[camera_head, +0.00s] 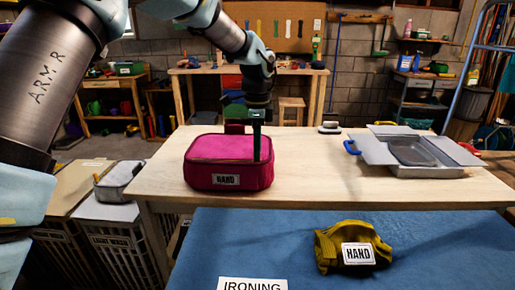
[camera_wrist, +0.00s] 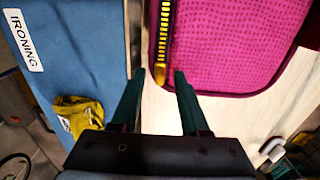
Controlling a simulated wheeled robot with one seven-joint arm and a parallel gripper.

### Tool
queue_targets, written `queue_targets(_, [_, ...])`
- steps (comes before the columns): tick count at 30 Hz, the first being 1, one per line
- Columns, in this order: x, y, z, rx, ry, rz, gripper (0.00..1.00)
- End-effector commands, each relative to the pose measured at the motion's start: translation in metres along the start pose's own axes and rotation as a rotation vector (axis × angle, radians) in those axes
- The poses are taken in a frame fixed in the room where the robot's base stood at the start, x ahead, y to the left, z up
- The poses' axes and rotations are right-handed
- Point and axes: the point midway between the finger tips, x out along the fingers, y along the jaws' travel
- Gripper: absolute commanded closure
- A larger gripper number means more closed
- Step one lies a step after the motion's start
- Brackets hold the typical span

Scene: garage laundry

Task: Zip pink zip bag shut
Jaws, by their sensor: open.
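The pink zip bag (camera_head: 229,164) sits on the wooden table with a HAND label on its front. In the wrist view its dotted pink top (camera_wrist: 235,45) fills the upper right. A yellow zip (camera_wrist: 166,30) runs along the bag's edge there, ending in a yellow pull (camera_wrist: 160,75). My gripper (camera_head: 257,152) points down at the bag's right part. In the wrist view my gripper (camera_wrist: 160,73) is open, with its dark green fingers on either side of the pull. I cannot tell whether they touch it or how far the zip is closed.
A blue ironing surface (camera_head: 250,238) lies in front of the table, with a yellow HAND-labelled bundle (camera_head: 330,252) on it. A grey open case (camera_head: 425,170) with blue and red handles is at the right. The table (camera_head: 315,172) is clear between bag and case.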

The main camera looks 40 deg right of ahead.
Motion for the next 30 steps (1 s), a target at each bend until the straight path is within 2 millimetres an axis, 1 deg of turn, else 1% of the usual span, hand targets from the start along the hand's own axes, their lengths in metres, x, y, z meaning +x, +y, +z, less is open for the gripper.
queue_targets(2, [-0.006,-0.001,0.000,0.000,0.001,-0.004,0.55])
queue_targets(5, [-0.020,-0.001,-0.001,0.000,0.002,-0.006,0.55])
queue_targets(12, [-0.068,-0.001,0.000,-0.001,0.002,-0.005,0.55])
queue_targets(15, [-0.084,-0.001,0.000,-0.001,0.001,-0.003,0.55])
queue_targets(18, [-0.097,-0.001,0.000,0.000,0.001,-0.002,0.55])
queue_targets(23, [-0.106,0.000,0.000,0.000,0.001,-0.001,0.55])
queue_targets(30, [-0.107,0.000,0.000,0.000,0.000,0.000,0.55])
